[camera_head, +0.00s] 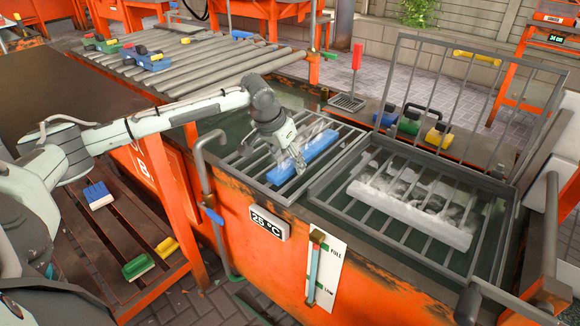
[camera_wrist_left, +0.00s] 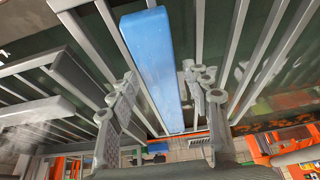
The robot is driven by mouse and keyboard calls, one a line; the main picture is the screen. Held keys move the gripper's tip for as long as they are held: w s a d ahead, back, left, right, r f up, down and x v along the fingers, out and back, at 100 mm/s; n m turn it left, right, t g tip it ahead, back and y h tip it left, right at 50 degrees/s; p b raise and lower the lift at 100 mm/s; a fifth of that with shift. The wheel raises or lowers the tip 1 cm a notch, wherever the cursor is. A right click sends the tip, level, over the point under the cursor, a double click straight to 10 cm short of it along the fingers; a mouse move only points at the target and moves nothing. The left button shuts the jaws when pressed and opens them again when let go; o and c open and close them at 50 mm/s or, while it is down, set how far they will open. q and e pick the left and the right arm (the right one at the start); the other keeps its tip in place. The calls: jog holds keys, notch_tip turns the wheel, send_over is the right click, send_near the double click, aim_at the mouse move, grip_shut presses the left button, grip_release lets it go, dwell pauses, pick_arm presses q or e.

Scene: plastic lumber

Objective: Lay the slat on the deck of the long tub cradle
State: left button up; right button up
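A blue slat (camera_head: 302,156) lies on the bars of the left grate (camera_head: 252,165) in the orange tub, at a slant. In the left wrist view the slat (camera_wrist_left: 155,65) runs down the middle, between the fingers. My left gripper (camera_head: 292,158) points down at the near side of the slat. Its fingers (camera_wrist_left: 158,78) are spread, one on each side of the slat; I cannot tell whether they touch it. A second barred cradle (camera_head: 340,222) is to the right, with a pale, frosty bar (camera_head: 410,215) on it. My right gripper is not in view.
A raised barred lid (camera_head: 465,95) stands behind the right cradle. A grey pipe (camera_head: 205,185) rises at the tub's left front. A roller table (camera_head: 180,65) is behind left. Coloured blocks (camera_head: 409,122) sit on the back ledge, beside a red-handled tool (camera_head: 357,58).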

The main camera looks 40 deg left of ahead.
pick_arm(q)
jog(key=c, duration=0.9)
grip_shut()
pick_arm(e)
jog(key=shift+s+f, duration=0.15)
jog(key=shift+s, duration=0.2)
